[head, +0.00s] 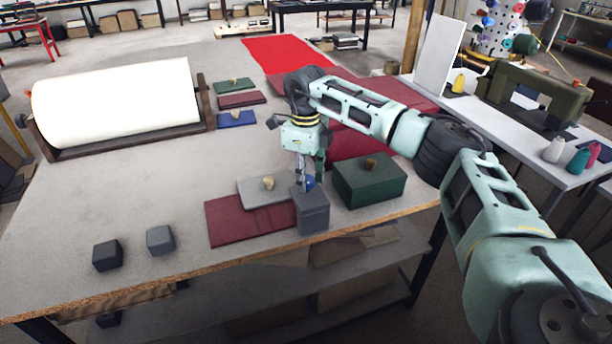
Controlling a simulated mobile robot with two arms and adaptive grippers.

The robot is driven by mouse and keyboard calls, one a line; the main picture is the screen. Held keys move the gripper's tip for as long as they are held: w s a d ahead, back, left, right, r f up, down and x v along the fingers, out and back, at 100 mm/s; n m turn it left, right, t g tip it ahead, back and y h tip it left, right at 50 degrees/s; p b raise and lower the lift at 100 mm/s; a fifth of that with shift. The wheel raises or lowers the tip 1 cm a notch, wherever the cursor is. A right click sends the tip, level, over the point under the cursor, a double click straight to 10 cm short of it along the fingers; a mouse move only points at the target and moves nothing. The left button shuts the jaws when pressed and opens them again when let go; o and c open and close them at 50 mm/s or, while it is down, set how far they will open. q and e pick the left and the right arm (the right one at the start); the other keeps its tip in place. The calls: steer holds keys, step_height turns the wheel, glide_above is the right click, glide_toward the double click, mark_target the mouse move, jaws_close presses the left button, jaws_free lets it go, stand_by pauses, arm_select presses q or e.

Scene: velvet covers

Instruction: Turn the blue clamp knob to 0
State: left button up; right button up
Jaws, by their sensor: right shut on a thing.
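The blue clamp knob (309,182) sits on top of a grey block (312,212) near the table's front edge. My right gripper (308,180) reaches down from above and is shut on the knob. The fingers hide much of the knob, so I cannot read any marking or its angle. My left gripper is not in view.
A dark red folded cover (232,222) with a grey plate (256,192) lies left of the block. A green box (372,186) stands close on the right. Two dark cubes (107,255) (160,239) sit at front left. A large white roll (118,100) is behind.

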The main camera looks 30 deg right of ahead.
steer(key=o, duration=0.8)
steer(key=shift+s+a+f, duration=0.15)
steer(key=shift+a+f, duration=0.05)
steer(key=shift+a, duration=0.05)
steer(key=shift+c, duration=0.2)
steer(key=shift+o, duration=1.2)
steer(key=shift+a+r, duration=0.1)
steer(key=shift+r, duration=0.1)
steer(key=shift+r, duration=0.25)
step_height(320, 180, up, 11)
steer(key=shift+r, duration=0.2)
